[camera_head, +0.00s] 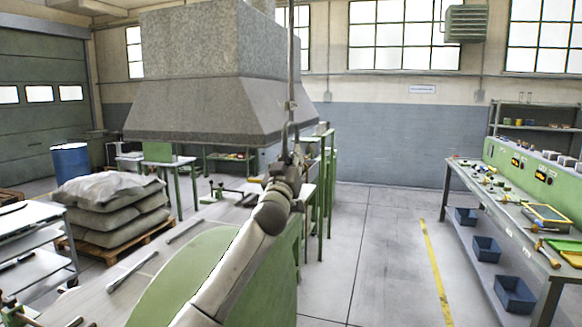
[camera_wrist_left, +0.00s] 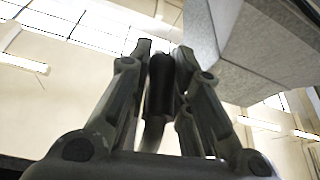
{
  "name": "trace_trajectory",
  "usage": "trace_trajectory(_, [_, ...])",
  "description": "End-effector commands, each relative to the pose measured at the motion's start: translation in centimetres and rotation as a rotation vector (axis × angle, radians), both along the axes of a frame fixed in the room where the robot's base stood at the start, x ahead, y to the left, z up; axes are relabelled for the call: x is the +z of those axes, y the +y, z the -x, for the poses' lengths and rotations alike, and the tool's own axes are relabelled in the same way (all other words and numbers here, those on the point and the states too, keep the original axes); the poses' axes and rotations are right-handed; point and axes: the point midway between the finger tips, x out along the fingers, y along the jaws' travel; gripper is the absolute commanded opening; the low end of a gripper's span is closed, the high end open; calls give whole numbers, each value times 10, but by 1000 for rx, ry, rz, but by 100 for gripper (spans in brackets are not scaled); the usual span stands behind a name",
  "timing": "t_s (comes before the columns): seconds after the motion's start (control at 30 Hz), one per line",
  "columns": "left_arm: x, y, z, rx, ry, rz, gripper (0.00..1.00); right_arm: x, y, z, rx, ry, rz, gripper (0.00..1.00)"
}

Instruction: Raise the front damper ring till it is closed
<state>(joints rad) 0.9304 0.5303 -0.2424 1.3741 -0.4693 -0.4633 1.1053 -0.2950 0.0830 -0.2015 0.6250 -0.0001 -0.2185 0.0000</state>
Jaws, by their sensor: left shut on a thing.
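The front damper rod (camera_head: 291,60) hangs upright in front of the grey hood (camera_head: 200,105). The damper ring (camera_head: 284,132) shows as a thin loop at its lower end. My left arm reaches up from the bottom, and my left gripper (camera_head: 289,152) is at the ring. In the left wrist view the gripper (camera_wrist_left: 161,58) is shut on a dark upright piece (camera_wrist_left: 160,85), the ring's grip, between its fingers. The fingers hide part of it. My right gripper is in neither view.
A green machine (camera_head: 180,275) and a light worktop lie below my left arm. Stacked sacks (camera_head: 110,208) sit on a pallet at the left. A workbench (camera_head: 500,215) with tools stands at the right. The floor between is clear.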

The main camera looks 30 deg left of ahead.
Motion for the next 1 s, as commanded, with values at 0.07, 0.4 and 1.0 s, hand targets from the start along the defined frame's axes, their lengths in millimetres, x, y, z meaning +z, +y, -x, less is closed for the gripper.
trace_trajectory(0.07, [10,1,2,0,-13,-2,0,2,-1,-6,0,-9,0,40])
trace_trajectory(0.4, [11,1,3,0,-16,-3,31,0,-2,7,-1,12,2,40])
trace_trajectory(1.0, [-2,-4,11,-2,-6,0,42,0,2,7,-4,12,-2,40])
